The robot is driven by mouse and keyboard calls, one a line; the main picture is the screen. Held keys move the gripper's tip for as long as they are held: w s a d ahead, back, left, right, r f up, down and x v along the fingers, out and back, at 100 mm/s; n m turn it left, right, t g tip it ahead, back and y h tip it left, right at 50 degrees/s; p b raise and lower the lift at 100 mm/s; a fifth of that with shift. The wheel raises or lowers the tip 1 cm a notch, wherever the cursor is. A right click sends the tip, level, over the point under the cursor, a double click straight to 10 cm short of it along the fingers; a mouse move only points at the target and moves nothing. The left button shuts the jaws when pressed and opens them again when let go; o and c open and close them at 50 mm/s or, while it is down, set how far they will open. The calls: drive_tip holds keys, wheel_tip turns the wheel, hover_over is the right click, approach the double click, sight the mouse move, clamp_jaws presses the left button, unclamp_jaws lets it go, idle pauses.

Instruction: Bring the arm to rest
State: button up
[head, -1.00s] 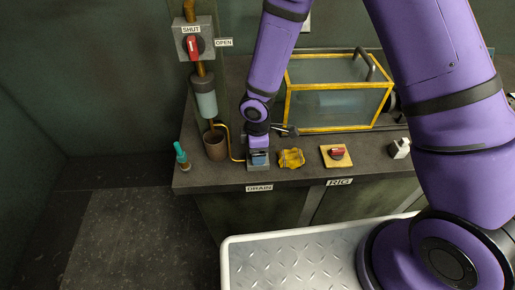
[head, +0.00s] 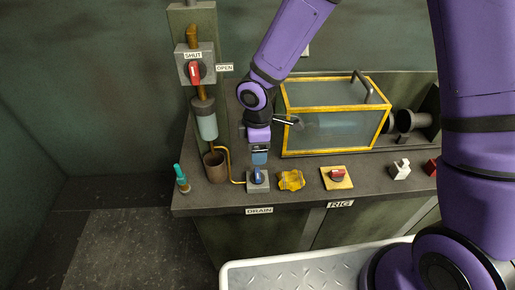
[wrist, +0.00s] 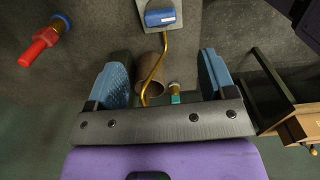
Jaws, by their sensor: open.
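My purple arm reaches over the bench, and my gripper (head: 260,157) hangs above the blue drain knob (head: 258,176), apart from it. In the wrist view my gripper (wrist: 164,80) is open, its two blue-padded fingers well spread with nothing held between them. The blue knob also shows in the wrist view (wrist: 160,17), beyond the fingertips on its grey plate. A brown cup (wrist: 150,69) and a curved brass pipe (wrist: 156,68) show in the gap, farther off than the fingers.
A yellow-framed clear box (head: 335,118) stands right of my gripper. A yellow casting (head: 291,180), a red knob on a wooden plate (head: 337,177) and a white block (head: 401,169) line the bench. The red shut-open valve (head: 194,71) is at upper left, a teal-topped bottle (head: 181,178) below.

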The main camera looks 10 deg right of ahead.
drive_tip(key=shift+r, duration=0.1)
drive_tip(key=s+d+r+m+t+h, duration=0.1)
drive_tip(key=d+r+m, duration=0.3)
drive_tip(key=d+r, duration=0.45)
drive_tip(key=s+d+r+m+t, duration=0.15)
drive_tip(key=d+r+m, duration=0.35)
drive_tip(key=r, duration=0.6)
drive_tip(key=s+d+r+m+t, duration=0.1)
drive_tip(key=s+d+r+m, duration=0.3)
drive_tip(key=s, duration=0.4)
drive_tip(key=s+d+r+m+t+y, duration=0.1)
drive_tip(key=s+d+r+m, duration=0.3)
drive_tip(key=s+d+r, duration=0.3)
drive_tip(key=shift+s+r+m+t, duration=0.35)
drive_tip(key=shift+s+r+m, duration=0.05)
drive_tip(key=shift+s+r, duration=0.3)
